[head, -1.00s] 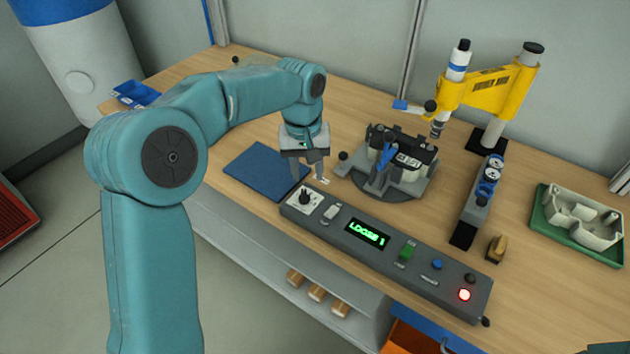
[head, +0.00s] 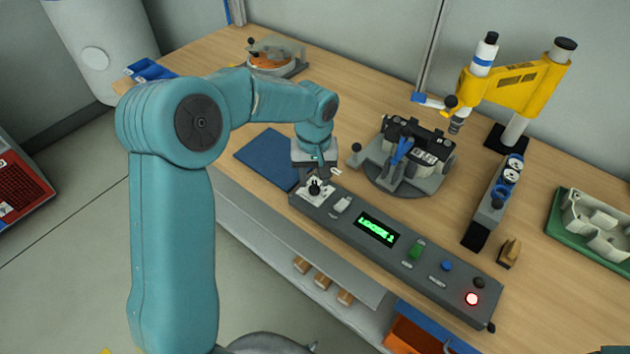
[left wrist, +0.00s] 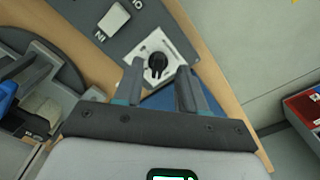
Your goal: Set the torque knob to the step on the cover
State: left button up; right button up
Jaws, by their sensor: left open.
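The torque knob (head: 314,188) is a small black knob on a white plate at the left end of the grey control panel (head: 405,270). In the left wrist view the knob (left wrist: 157,64) shows between my fingertips, with its pointer and dial marks too small to read. My left gripper (head: 316,176) is open, just over or beside the knob; I cannot tell whether it touches. It also shows open in the left wrist view (left wrist: 160,73). A dark device (head: 410,150) on a round grey base carries a white label, unreadable here. I cannot tell which part is the cover.
A blue mat (head: 264,158) lies left of the panel. A yellow-armed stand (head: 515,85) rises at the back right.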

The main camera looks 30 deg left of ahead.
aim_at(312, 186)
pick_arm(q)
jog(key=f, duration=0.3)
jog(key=shift+w+a+f, duration=0.25)
jog(key=shift+w, duration=0.1)
jog(key=shift+s+d+r, duration=0.1)
jog(key=shift+s+d, duration=0.1)
jog(key=shift+s, duration=0.05)
jog(key=shift+w+a, duration=0.15)
jog(key=shift+w, duration=0.05)
grip_shut()
jog(key=shift+m, duration=0.3)
jog(key=m, duration=0.3)
jog(key=shift+a+b, duration=0.1)
jog(key=shift+b, duration=0.3)
jog(key=shift+a+m, duration=0.15)
jog(key=shift+m, duration=1.95)
